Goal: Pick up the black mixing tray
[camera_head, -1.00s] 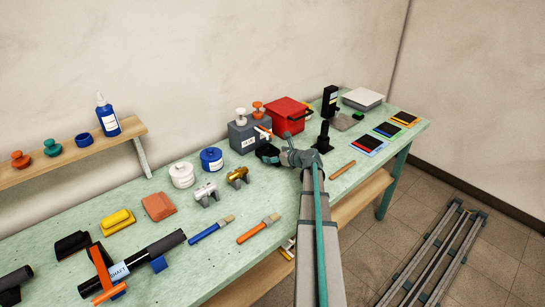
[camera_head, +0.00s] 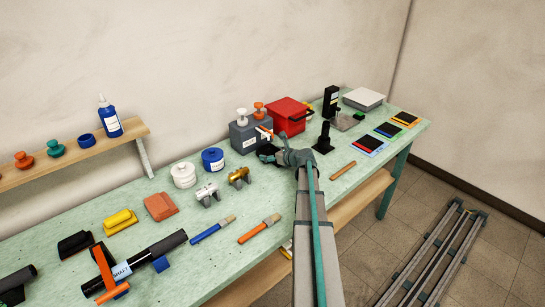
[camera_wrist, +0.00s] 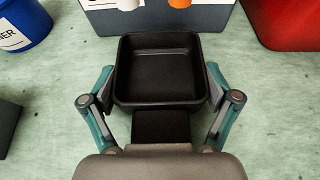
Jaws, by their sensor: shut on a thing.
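The black mixing tray (camera_wrist: 160,75) is a shallow, empty square pan with a short black tab on its near side. In the wrist view the teal fingers of my gripper (camera_wrist: 160,92) are on either side of it, shut on the tray. In the head view the tray (camera_head: 267,150) shows only partly, at the end of my gripper (camera_head: 281,154), which hides some of it. I cannot tell whether it touches the bench or is slightly above it.
A grey box (camera_head: 250,138) with white and orange knobs stands just behind the tray. A red box (camera_head: 287,114) is to its right. A black stand (camera_head: 323,140) and wooden stick (camera_head: 343,170) are right of my gripper. Silver and gold parts (camera_head: 239,177) lie to the left.

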